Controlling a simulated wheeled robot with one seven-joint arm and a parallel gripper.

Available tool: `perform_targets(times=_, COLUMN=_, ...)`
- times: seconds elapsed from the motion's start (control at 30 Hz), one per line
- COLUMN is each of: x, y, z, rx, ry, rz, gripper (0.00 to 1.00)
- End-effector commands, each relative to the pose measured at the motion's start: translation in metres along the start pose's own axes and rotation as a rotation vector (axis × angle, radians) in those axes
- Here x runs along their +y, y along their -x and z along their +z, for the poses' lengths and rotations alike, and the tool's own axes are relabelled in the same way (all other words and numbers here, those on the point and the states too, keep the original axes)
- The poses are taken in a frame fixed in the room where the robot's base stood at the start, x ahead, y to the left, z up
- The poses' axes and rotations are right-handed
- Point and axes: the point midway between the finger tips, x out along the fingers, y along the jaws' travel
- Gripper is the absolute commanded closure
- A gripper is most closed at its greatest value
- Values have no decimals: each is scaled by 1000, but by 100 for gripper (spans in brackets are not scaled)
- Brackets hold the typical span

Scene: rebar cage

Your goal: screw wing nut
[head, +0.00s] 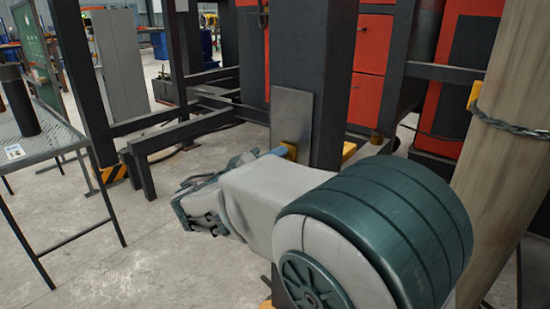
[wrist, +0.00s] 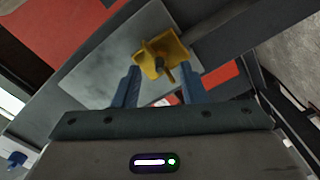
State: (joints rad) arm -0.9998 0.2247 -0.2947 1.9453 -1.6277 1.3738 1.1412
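A yellow winged piece, which looks like the wing nut (wrist: 165,50), sits against a grey metal plate (wrist: 103,72) in the wrist view. A dark bolt end sticks out of its middle. In the head view the yellow piece (head: 289,149) shows small at the lower edge of the plate (head: 291,118). My gripper (wrist: 162,76) faces the plate with its two blue fingers apart, one on each side of the yellow piece's lower part. I cannot tell whether they touch it. In the head view one blue fingertip (head: 279,152) shows; my arm hides the rest.
The plate is fixed to a dark upright column (head: 300,50). Red cabinets (head: 372,58) and dark frame beams (head: 180,133) stand around it. A wooden post with a chain (head: 505,130) is at the right. A mesh table (head: 50,140) stands at the left, with open floor beside it.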

Motion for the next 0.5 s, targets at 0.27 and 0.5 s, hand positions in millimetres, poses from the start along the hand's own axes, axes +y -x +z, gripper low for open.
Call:
perform_targets(times=0.27, x=2, y=63, z=-3, rx=6, ry=0, rz=-4, gripper=62)
perform_targets(times=0.5, x=2, y=108, z=-2, rx=5, ry=0, rz=-2, gripper=62)
